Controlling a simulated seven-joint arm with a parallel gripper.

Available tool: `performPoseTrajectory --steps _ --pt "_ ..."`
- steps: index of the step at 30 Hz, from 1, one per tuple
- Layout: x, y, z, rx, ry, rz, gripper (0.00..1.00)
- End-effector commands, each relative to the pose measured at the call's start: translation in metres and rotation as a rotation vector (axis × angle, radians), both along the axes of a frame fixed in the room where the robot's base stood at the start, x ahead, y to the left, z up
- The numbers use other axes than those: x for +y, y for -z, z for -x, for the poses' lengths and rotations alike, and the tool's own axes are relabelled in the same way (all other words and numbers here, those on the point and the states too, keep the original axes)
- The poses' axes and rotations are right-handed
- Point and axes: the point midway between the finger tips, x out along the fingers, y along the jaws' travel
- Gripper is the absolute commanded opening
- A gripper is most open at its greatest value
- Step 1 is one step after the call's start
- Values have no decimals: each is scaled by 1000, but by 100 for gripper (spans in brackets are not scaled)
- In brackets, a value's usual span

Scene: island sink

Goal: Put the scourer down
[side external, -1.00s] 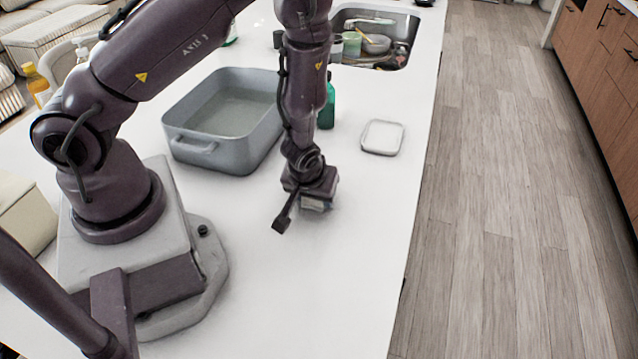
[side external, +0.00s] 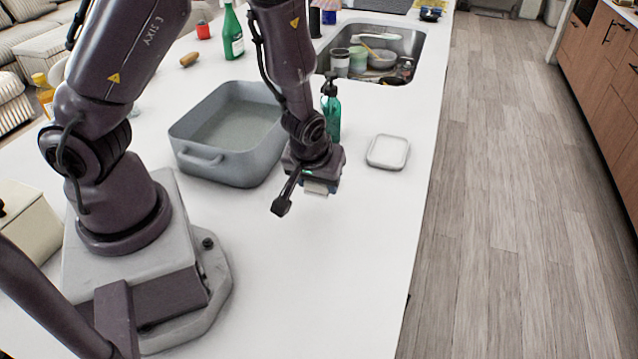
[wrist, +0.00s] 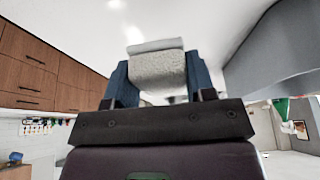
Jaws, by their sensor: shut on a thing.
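My gripper (side external: 319,184) is shut on the scourer (side external: 316,188) and holds it pointing down over the white counter, right of the grey basin (side external: 225,166). Only the scourer's lower end shows in the side view. In the wrist view the scourer (wrist: 157,70) is a speckled grey block with a paler layer along one edge, between the blue fingers of my gripper (wrist: 159,82). It appears clear of the counter, but the exact gap is hard to tell. A small shallow white dish (side external: 388,151) lies on the counter to the right of my gripper, apart from it.
A green pump bottle (side external: 331,112) stands close behind my gripper. The sink (side external: 408,62), holding dishes, is farther back. The basin also shows in the wrist view (wrist: 270,45). The counter in front of my gripper is clear, and its right edge drops to the floor.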

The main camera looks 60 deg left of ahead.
Motion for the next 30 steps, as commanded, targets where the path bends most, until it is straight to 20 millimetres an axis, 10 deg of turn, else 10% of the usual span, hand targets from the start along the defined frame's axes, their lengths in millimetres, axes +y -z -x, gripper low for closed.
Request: performPoseTrajectory --steps 17,30 --pt "11 0 -1 -2 -32 -1 24" --pt "80 -50 -98 -5 -53 0 24"
